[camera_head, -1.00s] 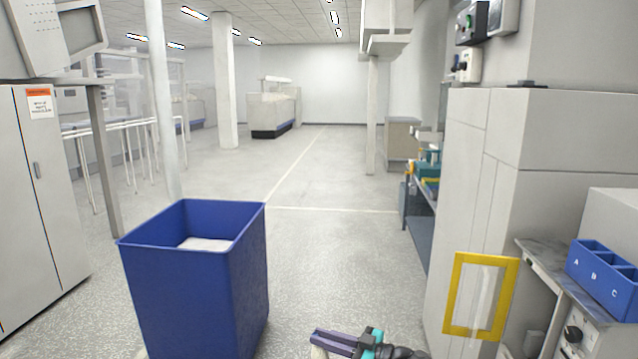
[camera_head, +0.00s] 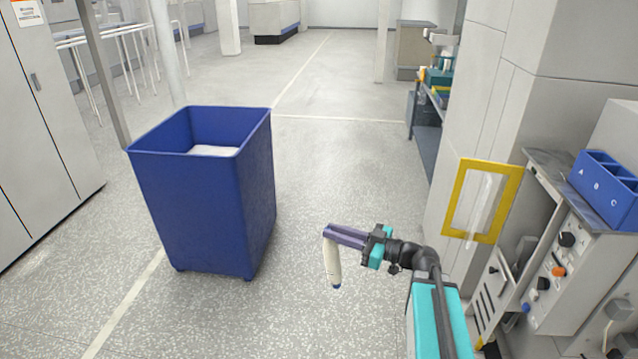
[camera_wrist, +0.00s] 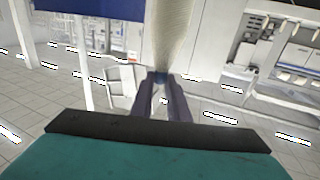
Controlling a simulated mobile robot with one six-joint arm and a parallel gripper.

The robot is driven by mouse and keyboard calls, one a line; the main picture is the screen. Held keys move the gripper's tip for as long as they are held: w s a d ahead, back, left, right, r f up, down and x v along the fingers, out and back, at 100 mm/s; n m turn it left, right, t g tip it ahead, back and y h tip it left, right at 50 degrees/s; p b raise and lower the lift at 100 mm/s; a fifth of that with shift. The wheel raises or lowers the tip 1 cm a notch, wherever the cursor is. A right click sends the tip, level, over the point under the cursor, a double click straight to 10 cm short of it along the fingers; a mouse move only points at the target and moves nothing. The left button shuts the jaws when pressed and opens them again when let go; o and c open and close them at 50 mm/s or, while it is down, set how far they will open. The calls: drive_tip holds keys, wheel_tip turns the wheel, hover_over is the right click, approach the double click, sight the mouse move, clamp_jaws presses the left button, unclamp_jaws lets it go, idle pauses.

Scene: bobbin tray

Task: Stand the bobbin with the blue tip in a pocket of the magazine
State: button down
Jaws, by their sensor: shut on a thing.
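My gripper (camera_head: 332,233) is shut on a cream bobbin (camera_head: 333,262) and holds it in the air over the floor, right of the blue bin. The bobbin hangs below the fingers, nearly upright, with a small dark blue end (camera_head: 337,286) at the bottom. In the wrist view the bobbin (camera_wrist: 172,35) runs out of the top of the picture, and a blue patch (camera_wrist: 161,78) shows between the fingertips. The magazine (camera_head: 606,192) appears to be the blue box with pockets lettered A, B and C at the right edge. The pocket insides are mostly hidden.
A large blue bin (camera_head: 205,190) stands on the floor left of my gripper. The box sits on a grey bench top (camera_head: 550,165) above a control panel with knobs. A yellow frame (camera_head: 482,200) is on the pale cabinet beside it. Open floor lies behind my gripper.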

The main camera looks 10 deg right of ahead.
drive_tip(key=w+d+r+m+t+h+b, duration=0.1)
drive_tip(key=d+r+t, duration=0.1)
drive_tip(key=d+r, duration=1.05)
drive_tip(key=w+d+r+m+t+h+b, duration=0.1)
drive_tip(key=d+r+t+b, duration=0.1)
drive_tip(key=d+r, duration=1.1)
drive_tip(key=s+d+r+m+t+h+b, duration=0.1)
drive_tip(key=s+d+r, duration=0.7)
drive_tip(key=d+r, duration=0.2)
drive_tip(key=s+d+r+m+t+h+b, duration=0.1)
drive_tip(key=s+d+r, duration=0.8)
drive_tip(key=r, duration=0.5)
drive_tip(key=shift+s+d, duration=0.2)
drive_tip(key=shift+d, duration=0.8)
